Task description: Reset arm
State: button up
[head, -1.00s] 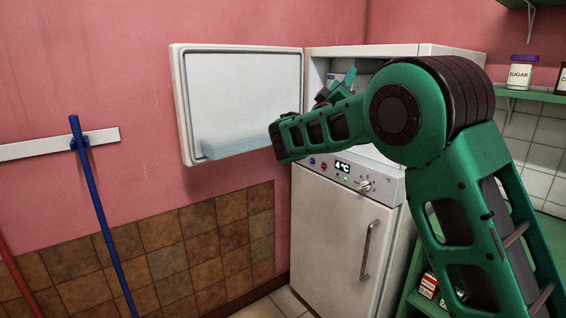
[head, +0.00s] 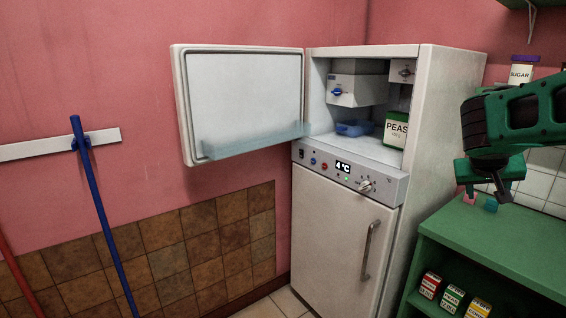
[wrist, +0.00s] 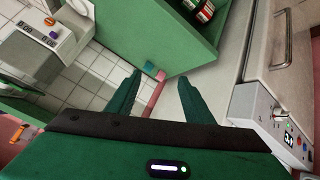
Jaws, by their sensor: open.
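My green arm is folded at the right of the head view, with my gripper (head: 488,192) hanging over the green shelf unit, to the right of the fridge. In the wrist view my gripper (wrist: 157,92) has its two fingers apart with nothing between them. The white fridge (head: 440,130) has its upper door (head: 245,100) swung open to the left.
The green shelf unit (head: 500,245) holds several small boxes low down. A SUGAR jar (head: 521,72) stands on a shelf behind my arm. A blue pole (head: 103,220) leans at the left. The space before the fridge is clear.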

jog(key=s+a+f+g+y, duration=0.2)
jog(key=s+a+f, duration=0.1)
jog(key=s, duration=0.7)
jog(key=s+a+f+m+g+y, duration=0.1)
jog(key=s+f, duration=0.4)
jog(key=s, duration=0.6)
jog(key=s+a+f+g+y, duration=0.3)
jog(key=s+a+f+y, duration=0.1)
jog(key=s, duration=0.7)
jog(key=shift+a+f+m+y, duration=0.3)
jog(key=shift+a+f+m, duration=0.15)
jog(key=shift+a, duration=0.6)
jog(key=shift+w, duration=0.15)
jog(key=shift+w+f, duration=0.25)
jog(key=shift+w, duration=0.25)
